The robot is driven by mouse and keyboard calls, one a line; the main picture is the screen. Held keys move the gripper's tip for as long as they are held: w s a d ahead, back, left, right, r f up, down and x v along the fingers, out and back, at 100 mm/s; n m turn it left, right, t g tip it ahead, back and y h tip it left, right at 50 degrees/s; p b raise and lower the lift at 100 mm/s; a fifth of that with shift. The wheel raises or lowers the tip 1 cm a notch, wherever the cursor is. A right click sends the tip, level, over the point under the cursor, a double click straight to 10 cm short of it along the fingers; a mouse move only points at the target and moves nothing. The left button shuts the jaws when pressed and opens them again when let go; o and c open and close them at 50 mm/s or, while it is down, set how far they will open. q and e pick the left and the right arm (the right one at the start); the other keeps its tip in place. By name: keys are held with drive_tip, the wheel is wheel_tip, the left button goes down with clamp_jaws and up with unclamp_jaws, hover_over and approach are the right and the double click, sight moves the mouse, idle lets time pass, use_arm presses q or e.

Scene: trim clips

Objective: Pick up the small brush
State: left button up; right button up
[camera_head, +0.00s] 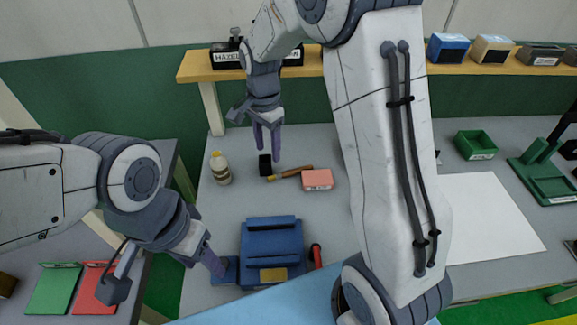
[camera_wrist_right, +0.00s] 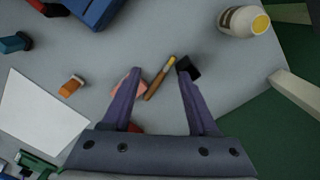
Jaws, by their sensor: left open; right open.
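The small brush (camera_head: 290,173) lies flat on the grey workbench (camera_head: 225,215), with a brown wooden handle and a yellowish end. It also shows in the right wrist view (camera_wrist_right: 158,80), between the two fingers. My right gripper (camera_head: 267,143) is open and empty, pointing down above the bench near the brush and the black block (camera_head: 265,165). It appears above the brush, not touching it. My left gripper (camera_head: 214,262) is open and empty beside the blue device at the front left; its fingers partly overlap in view.
A pink box (camera_head: 318,180) lies at the brush's right end. A cream bottle (camera_head: 219,168) stands to the left. A blue device (camera_head: 272,250) sits in front. A white sheet (camera_head: 490,220) and green bin (camera_head: 475,145) are at right. A shelf (camera_head: 195,68) runs behind.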

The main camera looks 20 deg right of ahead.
drive_tip(key=w+d+f+m, duration=0.4)
drive_tip(key=d+f+m, duration=0.1)
drive_tip(key=d, duration=0.1)
hover_over(288, 171)
wheel_tip(288, 171, down, 4)
drive_tip(key=shift+w+a+f+p, duration=0.1)
drive_tip(key=shift+w+p, duration=0.05)
drive_tip(key=shift+p, duration=0.2)
drive_tip(key=f+p, duration=0.1)
drive_tip(key=f, duration=0.1)
drive_tip(key=f+p, duration=0.1)
drive_tip(key=f, duration=0.1)
drive_tip(key=shift+s+f, duration=0.2)
drive_tip(key=shift+f, duration=0.6)
clamp_jaws()
